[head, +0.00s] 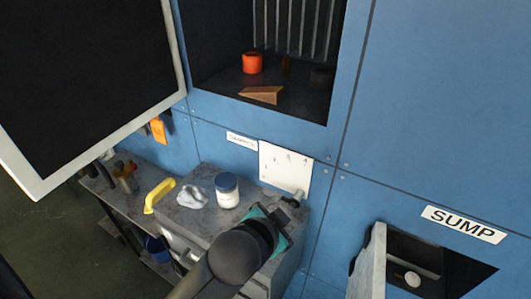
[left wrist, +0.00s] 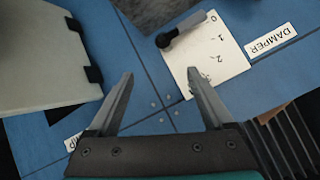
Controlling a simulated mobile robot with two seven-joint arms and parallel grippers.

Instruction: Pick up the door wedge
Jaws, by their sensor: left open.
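The door wedge (head: 262,95) is a tan, wooden-looking block lying on the floor of an open dark compartment in the blue wall. My left gripper (head: 287,208) is below the compartment, in front of the wall and apart from the wedge. In the left wrist view the left gripper (left wrist: 160,78) has its two fingers spread with nothing between them. A brown patch (left wrist: 271,114) near the dark bars at that view's lower right may be the wedge; I cannot be sure. My right gripper is not in view.
An orange-red cup-like object (head: 252,63) stands behind the wedge. An open door panel (head: 178,60) hangs left of the compartment. A white damper plate (head: 283,168) with a lever is below. A grey bench (head: 190,222) holds a jar (head: 227,192), cloth and yellow handle.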

